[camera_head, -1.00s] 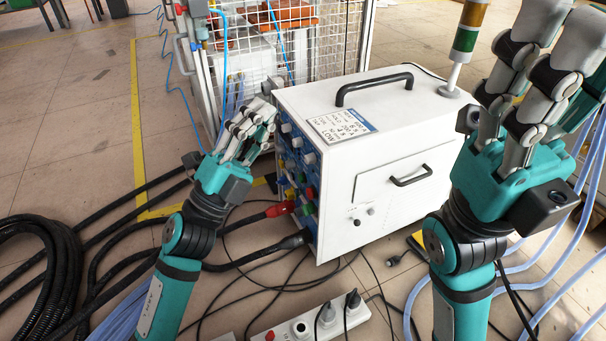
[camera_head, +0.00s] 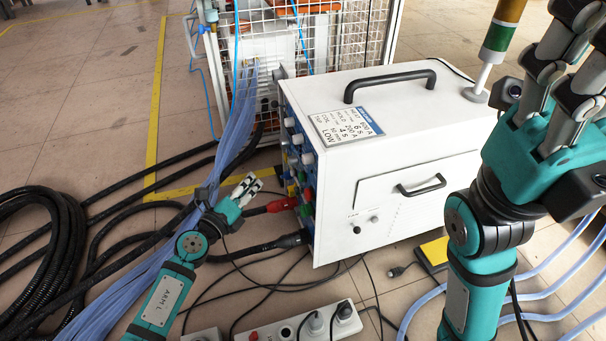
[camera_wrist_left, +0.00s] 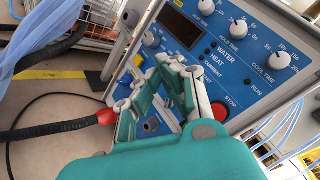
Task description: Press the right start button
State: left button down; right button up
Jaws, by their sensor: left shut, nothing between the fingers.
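The white induction heater (camera_head: 400,150) stands on the floor, its blue control panel facing left, seen steeply from the side. In the head view a green part (camera_head: 309,194) and a red part (camera_head: 306,175) show on the panel. The left wrist view shows the blue panel (camera_wrist_left: 255,85) with a red STOP button (camera_wrist_left: 221,111). No start button can be made out; my fingers cover part of the panel there. My left gripper (camera_head: 247,187) is shut and empty, left of the panel and apart from it in the head view. My right gripper (camera_head: 575,85) is raised at the right, fingertips partly cut off.
Red (camera_head: 283,205) and black (camera_head: 290,240) plugs stick out from the panel's lower part. Thick black cables (camera_head: 40,200) coil at the left. A power strip (camera_head: 300,328) lies in front. A wire-mesh cage (camera_head: 345,45) stands behind. A signal lamp (camera_head: 500,38) rises from the heater.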

aim_at(301, 177)
pick_arm(q)
jog(key=shift+w+a+f+y, duration=0.1)
jog(key=shift+a+f+y, duration=0.25)
jog(key=shift+f, duration=0.3)
jog(key=w+d+p, duration=0.1)
jog(key=w+d, duration=0.2)
jog(key=d, duration=0.5)
jog(key=shift+w, duration=0.25)
jog(key=shift+d, duration=0.2)
dwell(1.0)
jog(key=shift+w+d+p, duration=0.15)
jog(key=shift+d+p, duration=0.1)
jog(key=shift+p, duration=0.05)
jog(key=shift+w+d, duration=0.15)
jog(key=shift+d, duration=0.25)
dwell(0.8)
jog(key=shift+a, duration=0.1)
jog(key=shift+s+a, duration=0.35)
jog(key=shift+a, duration=0.3)
